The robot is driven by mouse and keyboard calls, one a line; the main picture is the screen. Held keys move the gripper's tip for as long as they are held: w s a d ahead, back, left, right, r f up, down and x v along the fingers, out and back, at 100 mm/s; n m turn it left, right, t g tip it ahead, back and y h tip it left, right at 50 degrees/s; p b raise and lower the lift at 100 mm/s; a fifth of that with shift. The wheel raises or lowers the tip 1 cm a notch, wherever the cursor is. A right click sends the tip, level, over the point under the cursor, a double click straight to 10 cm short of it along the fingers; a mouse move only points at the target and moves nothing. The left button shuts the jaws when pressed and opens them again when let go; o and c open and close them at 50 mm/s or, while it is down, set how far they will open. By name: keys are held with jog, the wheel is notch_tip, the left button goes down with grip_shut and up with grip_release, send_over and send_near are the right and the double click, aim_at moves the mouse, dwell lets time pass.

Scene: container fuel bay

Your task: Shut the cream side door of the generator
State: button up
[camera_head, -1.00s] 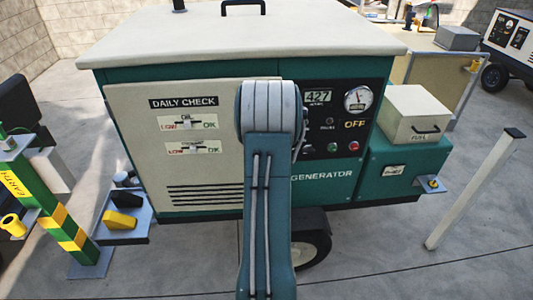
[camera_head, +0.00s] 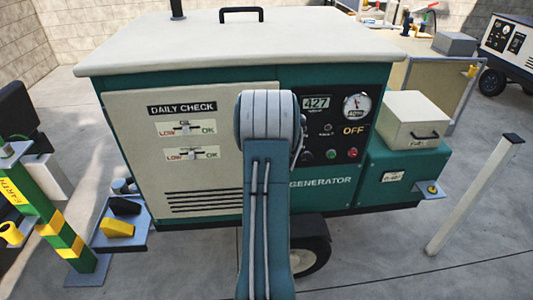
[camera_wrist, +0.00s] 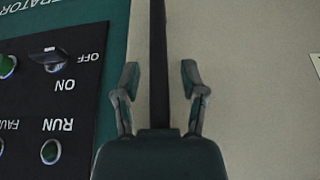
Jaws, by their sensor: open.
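The generator's cream side door (camera_head: 215,130) carries the DAILY CHECK label and slotted vents. It stands on the left of the green generator front in the head view, nearly in line with it. Whether it is fully shut cannot be told. My arm covers its lower right edge and hides my gripper there. In the wrist view my gripper (camera_wrist: 160,85) is open, its two fingers spread over the cream door (camera_wrist: 260,70). A dark upright bar (camera_wrist: 157,60) shows between the fingers; contact with it cannot be made out.
The black control panel (camera_head: 335,125) is right of the door. A cream fuel box (camera_head: 415,120) juts out at the right, near a pale post (camera_head: 475,195). A small shelf (camera_head: 122,235) with a yellow block and a green-yellow post (camera_head: 50,225) stand at the left.

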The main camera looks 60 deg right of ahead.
jog(key=v, duration=1.2)
jog(key=shift+w+d, duration=0.1)
